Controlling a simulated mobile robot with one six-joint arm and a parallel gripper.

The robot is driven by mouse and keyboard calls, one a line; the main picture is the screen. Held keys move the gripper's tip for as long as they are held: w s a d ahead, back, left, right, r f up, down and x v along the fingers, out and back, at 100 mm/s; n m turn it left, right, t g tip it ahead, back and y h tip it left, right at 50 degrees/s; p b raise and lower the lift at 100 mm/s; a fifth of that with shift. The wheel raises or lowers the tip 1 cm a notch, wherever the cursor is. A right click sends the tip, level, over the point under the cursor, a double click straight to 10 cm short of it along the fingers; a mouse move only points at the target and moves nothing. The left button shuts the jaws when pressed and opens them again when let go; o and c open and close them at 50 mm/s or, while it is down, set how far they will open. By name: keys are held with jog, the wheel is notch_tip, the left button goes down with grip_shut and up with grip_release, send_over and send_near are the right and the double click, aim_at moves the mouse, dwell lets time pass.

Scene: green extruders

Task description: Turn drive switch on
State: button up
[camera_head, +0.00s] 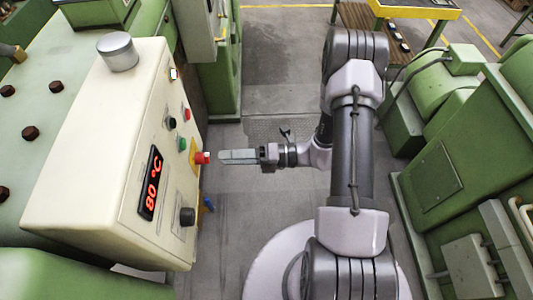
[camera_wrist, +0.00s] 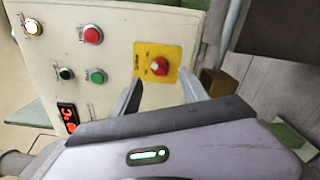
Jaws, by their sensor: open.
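A cream control panel (camera_head: 125,180) on a green machine stands left of my gripper (camera_head: 222,157). On the panel are a red knob on a yellow plate (camera_head: 194,150), a red button (camera_head: 187,114), a green button (camera_head: 182,143), a black button (camera_head: 172,123) and a black knob (camera_head: 187,216). Labels are too small to read, so I cannot tell which control is the drive switch. My gripper points at the red knob, a little apart from it. In the wrist view the two fingers (camera_wrist: 160,95) are spread and empty, with the red knob (camera_wrist: 160,66) ahead between them.
A red display (camera_head: 151,183) reads 80 °C. A lit white lamp (camera_head: 173,74) is at the panel's far end. A grey cylinder (camera_head: 117,51) stands on the panel housing. Green machinery (camera_head: 460,170) is on the right. Grey floor (camera_head: 285,65) is open between the machines.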

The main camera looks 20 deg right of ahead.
jog(key=v, duration=1.1)
jog(key=shift+r, duration=0.1)
jog(key=s+a+r+n+h+b, duration=0.2)
jog(key=s+r+n+h+b, duration=0.1)
jog(key=n, duration=0.7)
jog(key=s+a+r+n+h+b, duration=0.2)
jog(key=n+h+b, duration=0.4)
jog(key=n, duration=0.5)
jog(key=s+a+r+n+h+b, duration=0.3)
jog(key=s+n+h+b, duration=0.2)
jog(key=n, duration=0.6)
jog(key=shift+s+a+r+h, duration=0.3)
jog(key=shift+s+h, duration=0.2)
jog(key=shift+s, duration=0.05)
